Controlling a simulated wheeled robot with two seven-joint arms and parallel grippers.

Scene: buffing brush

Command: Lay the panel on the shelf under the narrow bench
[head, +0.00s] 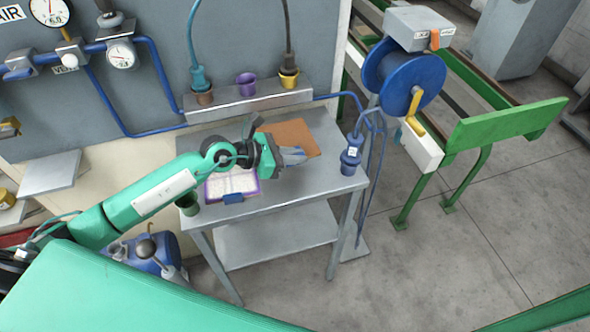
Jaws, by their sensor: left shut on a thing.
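The narrow bench (325,172) is a grey metal table in the middle of the head view. Its lower shelf (275,236) shows as a bare grey sheet between the legs. A flat orange-brown panel (290,134) is over the back part of the bench top. My left gripper (294,156) is over the bench top, shut at the panel's near edge. The fingers hide part of that edge, and I cannot tell whether the panel touches the bench top. My right gripper is not in view.
A blue hose reel (400,72) and green rack (505,124) stand right.

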